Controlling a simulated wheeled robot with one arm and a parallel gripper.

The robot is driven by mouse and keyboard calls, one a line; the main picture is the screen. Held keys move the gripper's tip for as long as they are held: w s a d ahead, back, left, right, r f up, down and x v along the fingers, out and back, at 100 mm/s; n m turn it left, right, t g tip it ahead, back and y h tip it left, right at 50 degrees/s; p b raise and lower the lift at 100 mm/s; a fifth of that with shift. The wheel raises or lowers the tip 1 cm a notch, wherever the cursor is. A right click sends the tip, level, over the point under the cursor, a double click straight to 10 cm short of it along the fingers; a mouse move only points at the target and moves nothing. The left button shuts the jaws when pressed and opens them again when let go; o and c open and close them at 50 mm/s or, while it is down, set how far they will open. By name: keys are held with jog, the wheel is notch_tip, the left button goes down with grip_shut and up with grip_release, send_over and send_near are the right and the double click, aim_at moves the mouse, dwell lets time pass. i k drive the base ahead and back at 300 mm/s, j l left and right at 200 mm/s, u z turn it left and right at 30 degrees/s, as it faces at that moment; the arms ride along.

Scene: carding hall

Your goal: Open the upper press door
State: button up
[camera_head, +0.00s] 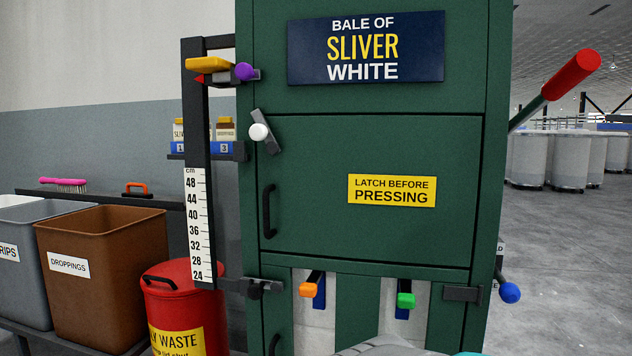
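The upper press door (320,190) is a green panel in the front of the green press. It looks closed, with its edges lying flush in the frame. A black vertical handle (268,211) sits on its left side. A grey latch bar with a white knob (259,132) sits tilted at its upper left corner, across the door's edge; I cannot tell whether it holds the door. A yellow "LATCH BEFORE PRESSING" label (392,190) is on the door. My gripper's fingers are not in view; only a grey rounded shape, perhaps part of my arm, shows at the bottom edge.
A black post with a white cm scale (198,225) stands left of the door. A red-handled lever (570,75) sticks out right. A red waste bin (175,305) and brown bin (95,285) stand left.

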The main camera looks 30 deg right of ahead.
aim_at(390, 188)
jog(key=z, duration=0.85)
jog(key=l+u, duration=0.1)
jog(key=k+l, duration=0.2)
jog(key=k, duration=0.15)
